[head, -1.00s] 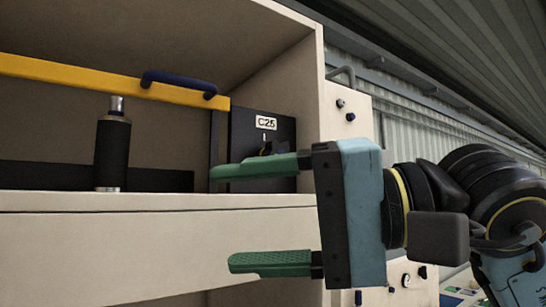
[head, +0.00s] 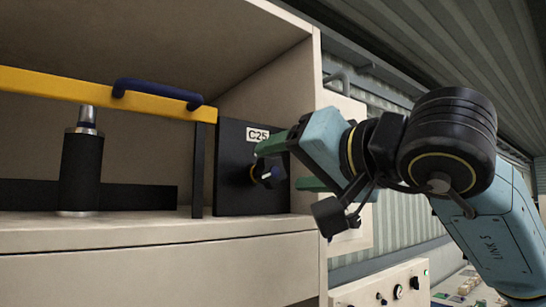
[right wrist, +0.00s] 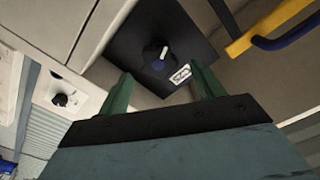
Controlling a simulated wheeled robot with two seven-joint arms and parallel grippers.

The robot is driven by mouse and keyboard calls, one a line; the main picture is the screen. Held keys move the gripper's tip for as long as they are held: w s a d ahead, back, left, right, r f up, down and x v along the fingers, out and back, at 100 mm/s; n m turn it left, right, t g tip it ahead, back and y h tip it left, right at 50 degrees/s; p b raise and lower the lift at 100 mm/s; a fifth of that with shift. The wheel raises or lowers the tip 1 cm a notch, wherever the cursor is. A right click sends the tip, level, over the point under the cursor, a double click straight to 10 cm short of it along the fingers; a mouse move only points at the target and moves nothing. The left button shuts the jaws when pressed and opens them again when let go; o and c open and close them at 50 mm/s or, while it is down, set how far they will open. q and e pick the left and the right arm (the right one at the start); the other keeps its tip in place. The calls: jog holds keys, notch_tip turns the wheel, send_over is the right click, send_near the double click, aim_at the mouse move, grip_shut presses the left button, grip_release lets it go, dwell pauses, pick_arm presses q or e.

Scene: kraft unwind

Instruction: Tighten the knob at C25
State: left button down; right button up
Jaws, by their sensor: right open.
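The black plate labelled C25 (head: 235,165) stands upright at the right end of the cream cabinet's open bay. In the right wrist view the knob (right wrist: 159,60) lies ahead, between and beyond the fingertips. My right gripper (head: 277,165) is open, with green fingers in front of the plate's right side. In the right wrist view the open gripper (right wrist: 164,85) has nothing between its fingers, and I see no contact with the knob. My left gripper is out of view.
A yellow bar (head: 80,92) with a blue handle (head: 158,92) crosses the bay left of the plate. A black cylinder (head: 81,172) stands on the shelf below it. The cabinet's side wall (head: 290,110) is close to my right gripper. Another control panel (head: 390,288) is at lower right.

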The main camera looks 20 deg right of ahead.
aim_at(277, 168)
jog(key=x, duration=0.3)
jog(key=shift+p, duration=0.35)
jog(key=shift+w+a, duration=0.25)
jog(key=shift+w, duration=0.35)
jog(key=shift+c, duration=0.4)
